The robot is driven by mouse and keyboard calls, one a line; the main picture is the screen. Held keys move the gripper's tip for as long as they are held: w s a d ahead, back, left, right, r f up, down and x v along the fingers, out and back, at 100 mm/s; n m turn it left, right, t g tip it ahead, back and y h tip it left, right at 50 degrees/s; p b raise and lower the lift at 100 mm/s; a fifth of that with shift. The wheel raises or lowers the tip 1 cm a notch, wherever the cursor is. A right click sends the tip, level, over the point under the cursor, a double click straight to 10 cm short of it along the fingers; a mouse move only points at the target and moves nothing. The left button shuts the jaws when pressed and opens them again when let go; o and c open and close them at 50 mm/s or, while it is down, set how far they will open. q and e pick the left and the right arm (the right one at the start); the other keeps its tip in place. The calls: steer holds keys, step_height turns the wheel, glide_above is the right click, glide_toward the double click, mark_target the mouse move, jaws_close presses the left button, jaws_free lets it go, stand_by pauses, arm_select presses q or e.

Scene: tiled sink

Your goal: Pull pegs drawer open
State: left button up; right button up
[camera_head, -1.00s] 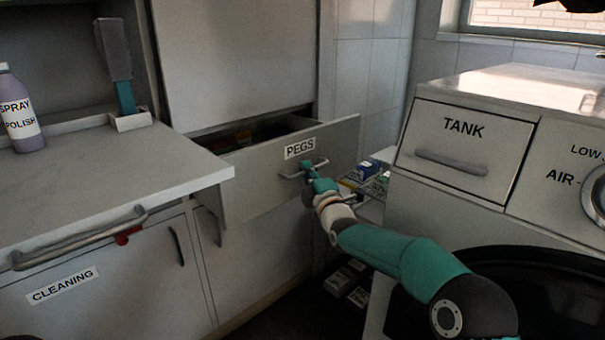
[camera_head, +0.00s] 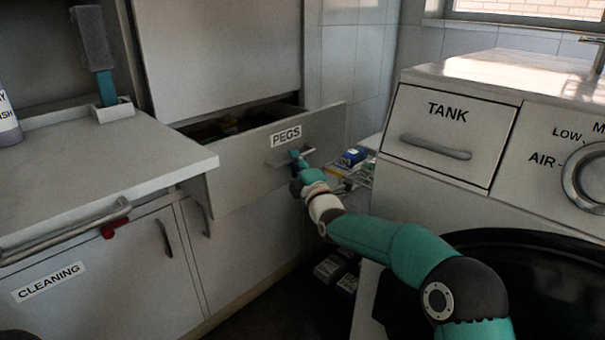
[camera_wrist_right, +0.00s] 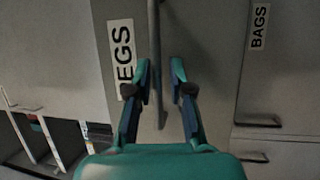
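The pegs drawer (camera_head: 250,165) is a grey drawer labelled PEGS, standing partly open below a large cabinet panel. Its dark inside shows behind the front, with some blurred contents. My right gripper (camera_head: 296,158) is at the drawer's bar handle (camera_head: 309,151). In the right wrist view the handle (camera_wrist_right: 155,45) runs between the two teal fingertips of the gripper (camera_wrist_right: 161,70). The fingers are apart, with a clear gap between the right finger and the bar. Whether the left finger touches the bar I cannot tell. My left gripper is not in view.
A worktop (camera_head: 110,170) above the CLEANING cupboard (camera_head: 110,285) lies to the left. The machine with the TANK drawer (camera_head: 450,135) stands close on the right. Small boxes (camera_head: 352,157) sit on a rack behind my right arm. Dark floor lies between.

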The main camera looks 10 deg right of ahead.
steer(key=v, duration=0.6)
steer(key=shift+s+f, duration=0.2)
steer(key=shift+d, duration=0.1)
